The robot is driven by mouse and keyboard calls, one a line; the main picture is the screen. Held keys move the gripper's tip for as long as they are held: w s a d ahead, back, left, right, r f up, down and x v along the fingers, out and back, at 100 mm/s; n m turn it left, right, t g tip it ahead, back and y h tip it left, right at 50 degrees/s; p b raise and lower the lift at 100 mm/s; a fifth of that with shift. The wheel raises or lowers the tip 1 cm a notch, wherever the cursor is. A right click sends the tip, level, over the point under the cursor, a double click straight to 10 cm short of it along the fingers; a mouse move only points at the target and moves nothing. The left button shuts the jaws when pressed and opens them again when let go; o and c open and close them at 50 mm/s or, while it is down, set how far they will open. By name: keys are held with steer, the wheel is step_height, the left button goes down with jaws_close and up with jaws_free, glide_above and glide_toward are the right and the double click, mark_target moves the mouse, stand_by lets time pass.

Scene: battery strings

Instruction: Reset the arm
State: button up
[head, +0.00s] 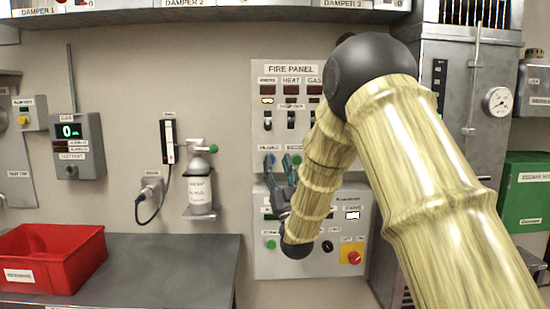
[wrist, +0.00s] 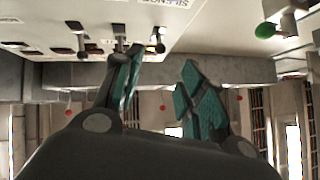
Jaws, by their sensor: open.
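My arm reaches across the right half of the head view, with a dark elbow joint up high and the forearm hanging down in front of the wall panels. My gripper (head: 281,163) is at the fire panel (head: 264,84), near the lower row of labelled controls, and partly hidden by my forearm. In the wrist view my gripper (wrist: 158,85) shows two teal-padded fingers spread apart with nothing between them. The panel face (wrist: 95,14) with small switches fills the top of that view. One fingertip is close to a switch (wrist: 120,38); I cannot tell whether they touch.
A red bin (head: 85,262) sits on the grey bench (head: 180,268) at the lower left. A gas meter (head: 75,146) and a small cylinder (head: 199,190) are on the wall. A grey cabinet (head: 470,110) and a green box (head: 525,190) stand at the right. Bare wall lies left of the panel.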

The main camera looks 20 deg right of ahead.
steer(key=shift+s+f, duration=0.1)
stand_by(0.4)
step_height(320, 180, down, 25)
steer(key=m+g+p, duration=0.1)
steer(key=g+p, duration=0.1)
steer(key=g, duration=0.5)
steer(key=s+a+f+g+p, duration=0.1)
steer(key=s+f+g, duration=0.4)
steer(key=f, duration=0.6)
steer(key=s+a+f+g+p, duration=0.1)
steer(key=s+f+g, duration=0.1)
steer(key=s+f, duration=0.65)
steer(key=s+a+f+g+p, duration=0.15)
steer(key=s+f+g, duration=0.55)
steer(key=s+f, duration=0.95)
steer(key=s+f+g, duration=0.1)
steer(key=s+g, duration=0.2)
steer(key=s, duration=0.9)
steer(key=s+a+f+g+p, duration=0.1)
steer(key=s+f+g, duration=0.1)
steer(key=s, duration=1.1)
steer(key=shift+a+g, duration=0.15)
steer(key=shift+g, duration=0.75)
